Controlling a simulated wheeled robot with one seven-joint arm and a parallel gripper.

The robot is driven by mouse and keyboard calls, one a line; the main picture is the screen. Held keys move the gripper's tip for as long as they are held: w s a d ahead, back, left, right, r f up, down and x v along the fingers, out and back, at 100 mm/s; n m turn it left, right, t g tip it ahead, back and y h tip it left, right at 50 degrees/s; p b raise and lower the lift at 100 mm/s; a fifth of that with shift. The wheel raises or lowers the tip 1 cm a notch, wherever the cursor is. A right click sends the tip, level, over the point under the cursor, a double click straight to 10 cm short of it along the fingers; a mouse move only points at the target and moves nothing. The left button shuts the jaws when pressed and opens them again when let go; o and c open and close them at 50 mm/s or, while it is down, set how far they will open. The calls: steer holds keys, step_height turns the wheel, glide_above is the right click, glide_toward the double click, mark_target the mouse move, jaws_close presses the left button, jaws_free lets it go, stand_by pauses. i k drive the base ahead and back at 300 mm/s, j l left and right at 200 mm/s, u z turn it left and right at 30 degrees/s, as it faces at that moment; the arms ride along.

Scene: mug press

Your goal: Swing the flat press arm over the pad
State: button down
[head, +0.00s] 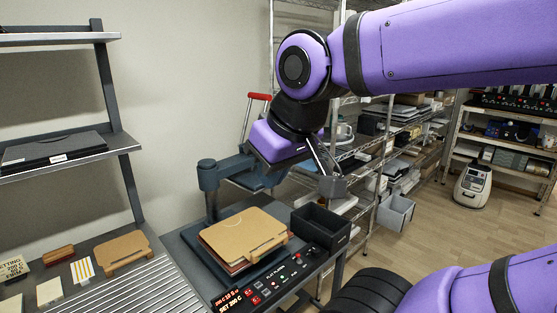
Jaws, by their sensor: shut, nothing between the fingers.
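The flat press stands at the centre, with a blue-grey upright post (209,192) at the back left of its base. Its press arm (236,164) reaches right from the post top, swung off the pad area. A blue-grey plate (245,181) at its end shows partly behind my gripper. A tan board (243,232) lies on a stack over the base, hiding the pad. My gripper (334,187) is shut and empty, with its fingers right of the press arm and above a dark bin. I cannot tell whether it touches the press arm.
A black open bin (320,228) stands right of the stack, behind the control panel (285,279). A red-barred handle (259,97) rises behind my wrist. Wire shelving (385,160) stands close behind. A side table at left holds a tan board (123,250) and small items.

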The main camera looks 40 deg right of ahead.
mark_target(209, 179)
steer(key=l+u, duration=0.1)
steer(key=l, duration=0.8)
steer(key=l+u, duration=0.1)
steer(key=l, duration=0.85)
steer(key=l+u, duration=0.1)
steer(key=l, duration=0.8)
steer(key=k+l, duration=0.1)
steer(key=l, duration=0.85)
steer(key=l+u, duration=0.15)
steer(key=l, duration=0.75)
steer(key=i+u, duration=0.1)
steer(key=i, duration=0.4)
